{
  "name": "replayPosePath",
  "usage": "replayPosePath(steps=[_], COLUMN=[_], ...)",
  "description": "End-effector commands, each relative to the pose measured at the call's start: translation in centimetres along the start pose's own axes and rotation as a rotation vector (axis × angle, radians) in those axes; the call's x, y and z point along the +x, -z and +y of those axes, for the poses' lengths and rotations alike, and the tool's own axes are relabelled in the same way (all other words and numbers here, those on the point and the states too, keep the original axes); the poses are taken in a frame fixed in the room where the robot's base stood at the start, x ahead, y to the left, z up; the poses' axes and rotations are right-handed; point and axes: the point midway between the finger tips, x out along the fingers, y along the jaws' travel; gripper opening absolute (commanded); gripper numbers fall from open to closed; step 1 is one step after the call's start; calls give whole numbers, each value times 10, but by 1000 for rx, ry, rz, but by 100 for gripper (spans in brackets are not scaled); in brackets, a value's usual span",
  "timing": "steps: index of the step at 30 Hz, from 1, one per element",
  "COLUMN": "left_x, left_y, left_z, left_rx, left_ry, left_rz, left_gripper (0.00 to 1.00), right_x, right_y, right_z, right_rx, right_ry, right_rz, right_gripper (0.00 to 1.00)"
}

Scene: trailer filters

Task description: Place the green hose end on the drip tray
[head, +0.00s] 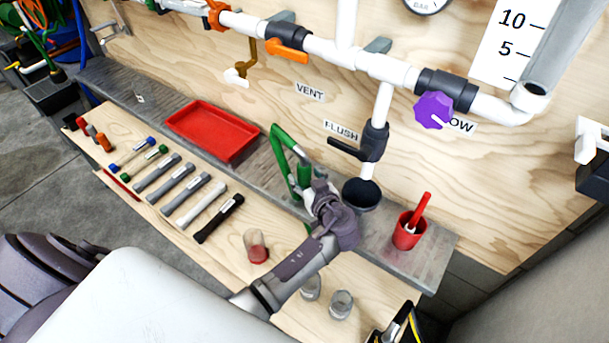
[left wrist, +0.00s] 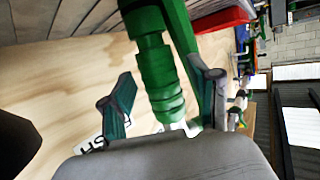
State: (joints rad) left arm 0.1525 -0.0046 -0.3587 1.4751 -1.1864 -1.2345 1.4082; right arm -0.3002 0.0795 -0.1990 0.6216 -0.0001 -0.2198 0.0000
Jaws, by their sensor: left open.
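The green hose end (head: 303,172) hangs in a loop above the grey ledge, beside the FLUSH valve. In the left wrist view its ribbed green coupling (left wrist: 160,80) stands between my two fingers. My left gripper (head: 311,192) is open around it. A gap shows on the coupling's left side; contact on the right side is unclear. The drip tray, a shallow red tray (head: 213,131), lies empty on the ledge to the left of the hose. Part of it shows at the top of the left wrist view (left wrist: 222,14). My right gripper is out of view.
A dark cup-like drain (head: 361,194) sits under the flush pipe. A red cup (head: 408,231) with a red-handled tool stands to its right. Several filters and tools lie in a row on the wooden bench, with a clear jar (head: 256,246) nearby. White pipes (head: 384,68) run along the panel.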

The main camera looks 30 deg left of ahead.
Motion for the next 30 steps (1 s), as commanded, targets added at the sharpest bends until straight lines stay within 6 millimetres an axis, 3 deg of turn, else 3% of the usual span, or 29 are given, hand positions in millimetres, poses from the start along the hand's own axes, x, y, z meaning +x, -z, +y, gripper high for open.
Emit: replayPosePath(steps=[9,15,30], left_x=[-70,-99,-108], left_y=[-3,-2,-1], left_z=[0,0,0], left_rx=[-3,-2,-1], left_ry=[-1,0,0], left_rz=[-5,-3,-2], left_gripper=[62,62,62], right_x=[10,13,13], right_y=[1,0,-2], right_z=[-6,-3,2], right_rx=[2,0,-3], right_ry=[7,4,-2], right_rz=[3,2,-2], right_gripper=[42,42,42])
